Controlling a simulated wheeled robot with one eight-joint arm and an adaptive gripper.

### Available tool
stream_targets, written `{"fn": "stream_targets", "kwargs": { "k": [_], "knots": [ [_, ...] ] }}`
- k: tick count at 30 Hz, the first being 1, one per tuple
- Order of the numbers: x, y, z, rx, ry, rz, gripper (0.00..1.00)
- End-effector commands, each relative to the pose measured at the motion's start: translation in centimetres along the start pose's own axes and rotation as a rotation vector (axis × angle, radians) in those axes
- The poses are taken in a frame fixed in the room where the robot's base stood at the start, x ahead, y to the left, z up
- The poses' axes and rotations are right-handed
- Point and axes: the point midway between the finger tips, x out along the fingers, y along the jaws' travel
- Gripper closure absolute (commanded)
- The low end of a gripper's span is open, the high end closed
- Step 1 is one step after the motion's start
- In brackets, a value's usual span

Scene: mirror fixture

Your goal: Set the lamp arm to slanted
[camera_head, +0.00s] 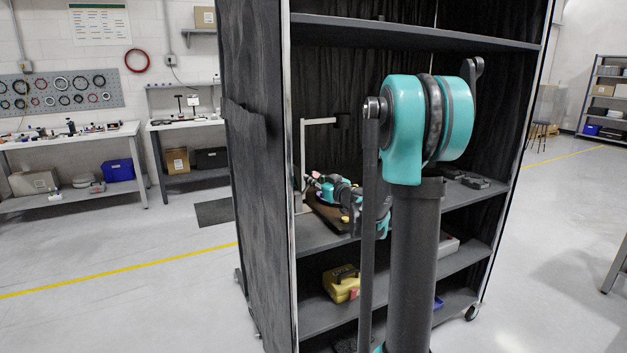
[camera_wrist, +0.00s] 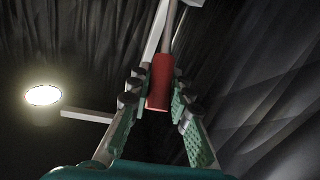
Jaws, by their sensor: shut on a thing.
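The lamp stands inside the shelf unit in the head view, with a pale upright post (camera_head: 303,150). Its lamp arm (camera_head: 322,121) runs level to the right from the post's top to a dark head (camera_head: 342,121). In the wrist view, a lit round lamp (camera_wrist: 42,95) shows at the left, with a pale bar (camera_wrist: 87,116) beside it. A red grip (camera_wrist: 160,80) on a pale rod (camera_wrist: 171,30) lies between my fingertips. My gripper (camera_wrist: 158,88) is shut on this red grip; it is small and partly hidden in the head view (camera_head: 315,183).
The shelf unit has a dark side curtain (camera_head: 255,180), an upper shelf (camera_head: 400,31) and lower shelves around my arm. A yellow case (camera_head: 341,285) sits on the shelf below. Open floor lies to the left.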

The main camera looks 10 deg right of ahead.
Motion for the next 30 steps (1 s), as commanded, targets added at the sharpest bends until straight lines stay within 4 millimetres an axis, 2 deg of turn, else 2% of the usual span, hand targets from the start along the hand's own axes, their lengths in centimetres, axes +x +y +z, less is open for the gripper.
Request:
{"fn": "stream_targets", "kwargs": {
  "k": [8,14,21,30],
  "knots": [
    [0.9,0.2,-1.0,0.01,-0.085,-0.012,1.0],
    [2.6,0.6,-2.2,0.028,-0.218,-0.031,1.0],
    [5.6,1.2,-3.6,0.057,-0.422,-0.059,1.0],
    [9.7,2.0,-4.2,0.096,-0.692,-0.096,1.0]
  ]
}}
